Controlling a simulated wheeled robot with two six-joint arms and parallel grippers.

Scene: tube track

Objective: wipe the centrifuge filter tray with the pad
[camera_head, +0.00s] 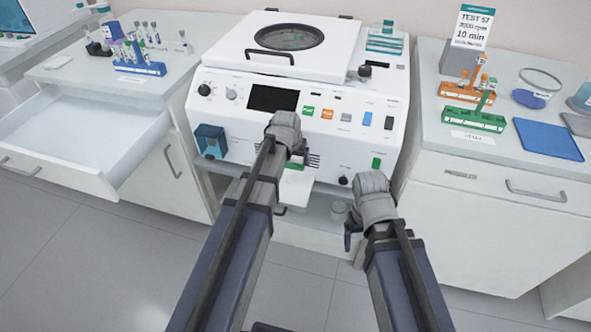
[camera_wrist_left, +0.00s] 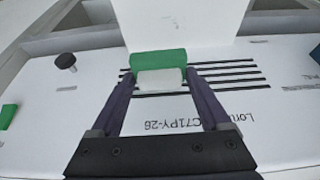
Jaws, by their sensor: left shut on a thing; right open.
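The centrifuge (camera_head: 236,120) stands at the centre of the head view. A white panel, seemingly its filter tray (camera_head: 289,191), sticks out low on its front; it also shows at the top of the left wrist view (camera_wrist_left: 180,22). My left gripper (camera_head: 297,160) is in front of the slotted vents, above the tray. Its fingers (camera_wrist_left: 162,78) are shut on a small green and white block, seemingly the pad (camera_wrist_left: 157,63). The green side is toward the tray; I cannot tell whether they touch. My right gripper (camera_head: 350,238) is open, low and right of the tray, its fingers partly hidden.
An open empty drawer (camera_head: 85,140) juts out at left, below tube racks (camera_head: 140,68). The right counter holds an orange rack (camera_head: 466,92), a green rack (camera_head: 473,121) and a blue mat (camera_head: 548,140).

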